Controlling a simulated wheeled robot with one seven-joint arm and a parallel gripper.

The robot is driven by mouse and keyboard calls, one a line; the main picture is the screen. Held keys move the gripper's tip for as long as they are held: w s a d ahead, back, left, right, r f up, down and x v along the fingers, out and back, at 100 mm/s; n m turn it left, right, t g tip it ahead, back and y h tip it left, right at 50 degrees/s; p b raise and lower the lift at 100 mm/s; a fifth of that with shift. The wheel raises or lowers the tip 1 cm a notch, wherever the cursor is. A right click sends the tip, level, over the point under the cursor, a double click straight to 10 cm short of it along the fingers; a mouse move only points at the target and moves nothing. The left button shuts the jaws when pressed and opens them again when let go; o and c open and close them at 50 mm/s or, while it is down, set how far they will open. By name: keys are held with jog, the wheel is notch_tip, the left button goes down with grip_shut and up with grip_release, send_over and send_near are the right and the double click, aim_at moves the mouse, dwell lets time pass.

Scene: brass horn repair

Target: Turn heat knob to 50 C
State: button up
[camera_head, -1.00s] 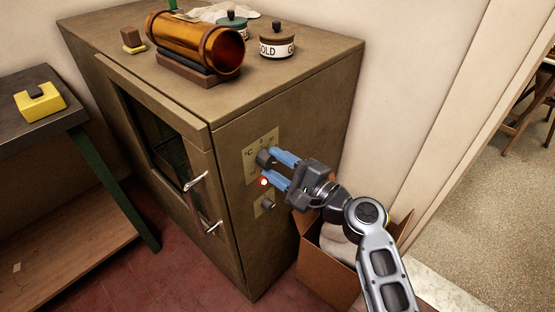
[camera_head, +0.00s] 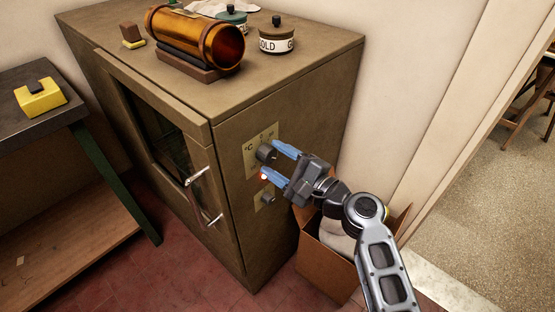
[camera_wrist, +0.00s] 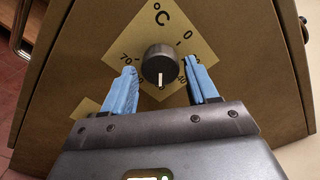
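The heat knob (camera_head: 265,153) is a dark round dial on a cream °C plate (camera_head: 250,160) on the side of the brown oven cabinet. In the wrist view the knob (camera_wrist: 160,58) has a white pointer line aimed straight down in the picture. A 0 shows at the upper right of the plate and a 70 at the left; the numeral at the pointer is not readable. My gripper (camera_head: 270,158) is open, with its blue fingers spread on either side of the knob and gaps between. It also shows in the wrist view (camera_wrist: 162,72).
A red lamp (camera_head: 263,177) and a smaller knob (camera_head: 268,198) sit below the plate. The oven door handle (camera_head: 195,177) is to the left. A cardboard box (camera_head: 325,270) stands on the floor below my arm. A brass tube (camera_head: 190,40) and jars lie on top.

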jog(key=shift+o, duration=0.8)
jog(key=v, duration=0.7)
jog(key=shift+s+d, duration=0.25)
jog(key=shift+d, duration=0.05)
